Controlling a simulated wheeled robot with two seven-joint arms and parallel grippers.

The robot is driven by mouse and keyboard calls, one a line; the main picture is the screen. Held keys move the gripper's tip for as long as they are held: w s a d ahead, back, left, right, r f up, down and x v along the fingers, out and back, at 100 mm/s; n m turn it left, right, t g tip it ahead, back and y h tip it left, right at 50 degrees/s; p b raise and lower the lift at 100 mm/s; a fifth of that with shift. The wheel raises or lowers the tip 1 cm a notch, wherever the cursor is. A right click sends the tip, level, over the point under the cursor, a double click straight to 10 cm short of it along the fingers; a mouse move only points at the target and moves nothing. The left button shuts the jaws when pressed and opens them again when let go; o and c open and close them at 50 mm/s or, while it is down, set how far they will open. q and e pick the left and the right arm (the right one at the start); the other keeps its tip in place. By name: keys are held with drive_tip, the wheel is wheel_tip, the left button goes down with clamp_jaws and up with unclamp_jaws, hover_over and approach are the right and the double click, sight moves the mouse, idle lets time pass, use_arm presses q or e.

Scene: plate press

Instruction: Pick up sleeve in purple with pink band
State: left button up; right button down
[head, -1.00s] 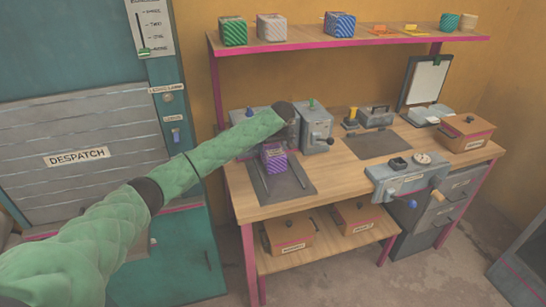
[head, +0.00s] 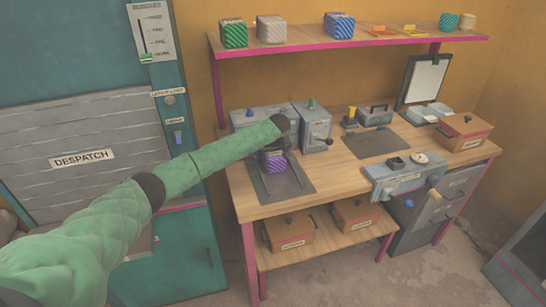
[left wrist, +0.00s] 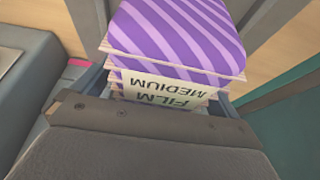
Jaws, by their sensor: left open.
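The purple striped sleeve (head: 274,163) sits on the dark mat at the left end of the workbench. In the left wrist view the sleeve (left wrist: 182,38) fills the top middle, with pale diagonal stripes, pale pinkish edges and a cream label reading "FILM MEDIUM" upside down. A pink band cannot be made out clearly. My left gripper (head: 279,150) is open and comes down from above at the sleeve, partly covering it. Whether its fingers touch the sleeve cannot be told. My right gripper is in neither view.
Grey machines (head: 316,126) stand close behind the sleeve. The dark mat (head: 297,187) is bare in front. A shelf (head: 380,43) above holds green, white and blue striped packs. A grey press-like fixture (head: 394,178) is at the bench's front right. A second dark mat (head: 376,145) is clear.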

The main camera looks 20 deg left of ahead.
use_arm(q)
drive_tip(key=shift+f, duration=0.25)
idle(0.6)
drive_tip(key=c, duration=1.2)
drive_tip(key=shift+r, duration=0.1)
drive_tip(key=shift+c, duration=0.2)
